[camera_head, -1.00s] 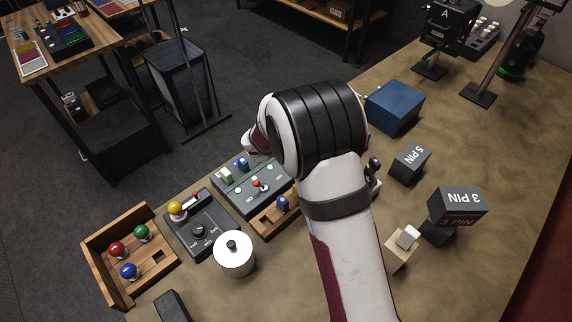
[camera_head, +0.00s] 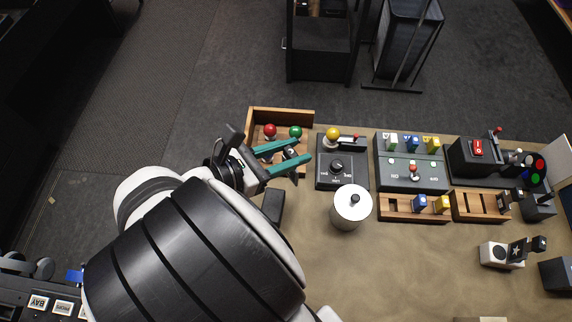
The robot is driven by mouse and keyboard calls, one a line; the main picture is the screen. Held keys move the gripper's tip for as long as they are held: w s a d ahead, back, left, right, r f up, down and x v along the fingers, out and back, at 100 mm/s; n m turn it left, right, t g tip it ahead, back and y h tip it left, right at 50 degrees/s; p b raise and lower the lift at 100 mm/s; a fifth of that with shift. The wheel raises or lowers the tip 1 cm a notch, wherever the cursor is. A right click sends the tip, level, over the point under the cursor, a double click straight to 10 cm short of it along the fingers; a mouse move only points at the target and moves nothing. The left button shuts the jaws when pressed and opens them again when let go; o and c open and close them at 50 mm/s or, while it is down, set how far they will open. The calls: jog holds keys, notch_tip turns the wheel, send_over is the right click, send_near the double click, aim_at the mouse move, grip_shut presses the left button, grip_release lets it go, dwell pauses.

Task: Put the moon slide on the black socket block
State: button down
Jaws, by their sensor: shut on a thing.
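My gripper (camera_head: 303,150) has two teal fingers and hangs over the wooden tray at the left end of the bench. It is shut on a small dark piece (camera_head: 290,153) with a pale mark; I cannot read its symbol, so I cannot tell whether it is the moon slide. A plain black block (camera_head: 273,207) lies below the gripper, in front of the tray; I cannot tell whether it is the black socket block. A dark slide with a white star (camera_head: 517,251) stands at the right by a white block (camera_head: 494,255).
The wooden tray (camera_head: 282,111) holds a red knob (camera_head: 270,130) and a green knob (camera_head: 296,132). A dial box (camera_head: 328,181) with a yellow knob, a white canister (camera_head: 349,209) and a grey switch panel (camera_head: 403,180) stand to the right.

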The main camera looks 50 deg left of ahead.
aim_at(286, 159)
jog(key=shift+n+y, duration=0.5)
jog(key=s, duration=0.4)
jog(key=shift+s+a, duration=0.15)
jog(key=shift+s, duration=0.1)
notch_tip(286, 159, down, 8)
jog(key=shift+s, duration=0.2)
jog(key=c, duration=0.5)
grip_release()
jog(key=v, duration=1.2)
jog(key=shift+s, duration=0.1)
